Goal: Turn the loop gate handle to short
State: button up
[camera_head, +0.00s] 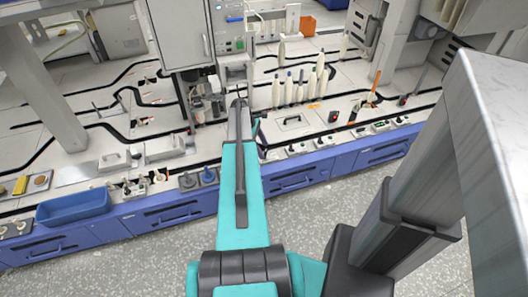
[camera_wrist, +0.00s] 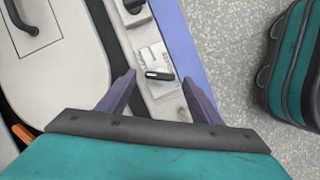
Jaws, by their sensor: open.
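In the wrist view a small white plate (camera_wrist: 152,58) with faint printed marks sits on the bench's front strip. A short dark lever with a pale edge (camera_wrist: 160,75) lies across it, which looks like the loop gate handle. My gripper (camera_wrist: 158,78) is open, with one purple-grey finger to either side of the lever in the picture. Nothing shows between the fingers except the plate and lever below, and I see no contact. The plate's print is too small to read.
A pale lid with a black handle (camera_wrist: 22,18) lies left of the plate; the head view shows a similar lid (camera_head: 292,122). Blue drawers (camera_head: 290,182) run below the bench. Upright bobbins (camera_head: 299,86) stand behind.

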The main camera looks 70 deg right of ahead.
jog(key=shift+x, duration=1.1)
jog(key=c, duration=1.1)
jog(key=shift+o, duration=0.2)
jog(key=shift+d+r+m+p, duration=0.1)
jog(key=shift+m+p, duration=0.2)
jog(key=m+y+p, duration=0.1)
jog(key=m, duration=0.1)
jog(key=m+p, duration=0.2)
jog(key=shift+s+d+r+y, duration=0.1)
jog(key=shift+s+d+y, duration=0.1)
jog(key=shift+y, duration=0.2)
jog(key=m+y+p, duration=0.1)
jog(key=m+p, duration=0.1)
jog(key=m, duration=0.1)
jog(key=shift+s+m, duration=0.1)
jog(key=shift+m, duration=0.2)
jog(key=shift+s+m+t+y+p, duration=0.1)
jog(key=shift+m+t+y+p, duration=0.3)
jog(key=shift+m, duration=0.55)
jog(key=shift+s+m+t+y+p, duration=0.1)
jog(key=shift+m+t+y+p, duration=0.3)
jog(key=shift+m, duration=0.55)
